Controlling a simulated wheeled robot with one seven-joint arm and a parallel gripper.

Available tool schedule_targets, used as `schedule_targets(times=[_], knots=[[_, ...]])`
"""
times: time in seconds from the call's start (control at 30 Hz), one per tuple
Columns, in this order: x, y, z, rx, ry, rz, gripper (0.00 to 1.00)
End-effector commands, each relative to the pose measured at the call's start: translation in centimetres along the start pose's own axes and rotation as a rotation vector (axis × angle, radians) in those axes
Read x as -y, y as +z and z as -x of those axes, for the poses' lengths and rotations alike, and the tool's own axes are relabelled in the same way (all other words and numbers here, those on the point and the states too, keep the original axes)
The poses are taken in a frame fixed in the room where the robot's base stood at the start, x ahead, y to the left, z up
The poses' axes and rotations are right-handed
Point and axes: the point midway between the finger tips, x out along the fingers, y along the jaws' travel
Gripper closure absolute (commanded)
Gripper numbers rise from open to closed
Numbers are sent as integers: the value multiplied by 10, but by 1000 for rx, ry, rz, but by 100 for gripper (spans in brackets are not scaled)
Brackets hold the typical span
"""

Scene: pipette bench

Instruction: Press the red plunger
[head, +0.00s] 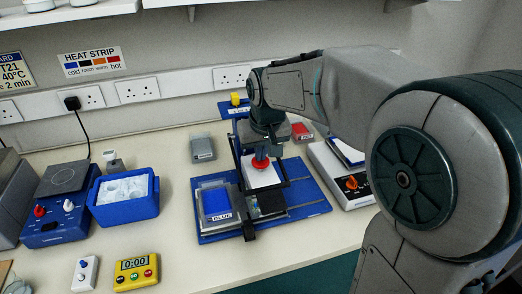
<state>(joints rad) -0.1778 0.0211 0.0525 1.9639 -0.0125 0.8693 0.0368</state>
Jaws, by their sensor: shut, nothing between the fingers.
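The red plunger (261,166) shows as a small red disc above a white plate, inside a dark frame on the blue bench device. My gripper (261,152) is shut and empty, pointing down directly over the plunger, with its tips at or just above the red top. I cannot tell whether they touch. The gripper hides part of the plunger's top and the frame behind it.
A blue block labelled BLUE (216,204) sits on the device's left. A yellow knob (236,99) is behind. A device with an orange knob (352,183) stands right. A blue ice box (126,212), hotplate (56,229) and yellow timer (136,271) are left. The front-middle bench is clear.

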Motion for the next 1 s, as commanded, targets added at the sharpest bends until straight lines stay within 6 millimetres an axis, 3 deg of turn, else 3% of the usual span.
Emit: schedule_targets(times=[0.03, 0.13, 0.57, 0.77, 1.0], knots=[[0, 4, -10, 3, 0, 0, 100], [0, 6, -17, 4, 0, 0, 100], [0, 6, -14, 10, 0, 0, 100], [0, -2, 10, 4, 0, 0, 100], [0, -8, 55, -9, 1, -1, 100]])
